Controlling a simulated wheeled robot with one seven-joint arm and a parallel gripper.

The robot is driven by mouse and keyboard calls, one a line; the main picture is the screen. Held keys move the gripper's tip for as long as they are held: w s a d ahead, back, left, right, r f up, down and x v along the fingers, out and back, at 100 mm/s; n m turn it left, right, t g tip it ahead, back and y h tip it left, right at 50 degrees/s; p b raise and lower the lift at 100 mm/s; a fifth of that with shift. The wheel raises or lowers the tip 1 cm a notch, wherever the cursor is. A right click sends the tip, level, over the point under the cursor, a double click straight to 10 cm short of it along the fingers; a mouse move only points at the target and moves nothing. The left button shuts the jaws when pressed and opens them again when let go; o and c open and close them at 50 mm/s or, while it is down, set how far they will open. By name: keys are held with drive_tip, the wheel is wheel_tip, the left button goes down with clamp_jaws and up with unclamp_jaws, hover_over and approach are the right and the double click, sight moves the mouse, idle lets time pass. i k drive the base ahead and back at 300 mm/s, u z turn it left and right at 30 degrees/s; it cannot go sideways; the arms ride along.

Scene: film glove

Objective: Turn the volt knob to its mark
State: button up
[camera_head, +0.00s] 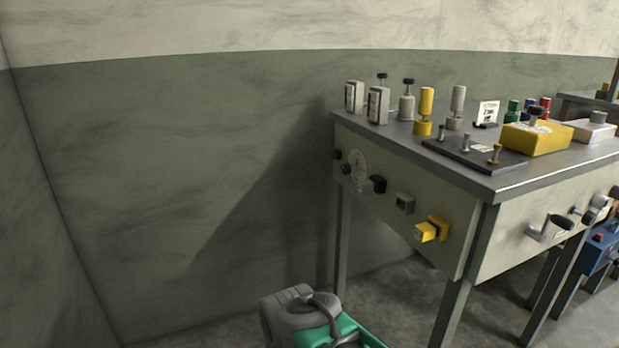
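The workbench (400,154) stands at the right, with controls on its pale left side panel (450,243). A round pale dial (358,165) sits near the far end of that panel. A small dark round knob (346,169) is at the dial's lower left, and a dark block-like knob (378,184) is at its lower right. I cannot read any label, so I cannot tell which is the volt knob or where its mark is. My gripper is not in view.
A grey and green object (300,312) with a handle is on the floor at the bottom. The panel also carries a grey fitting (405,203) and a yellow one (432,229).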

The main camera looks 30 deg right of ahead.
sight(346, 169)
drive_tip(key=u, duration=0.6)
drive_tip(key=i, duration=1.65)
drive_tip(key=z, duration=0.4)
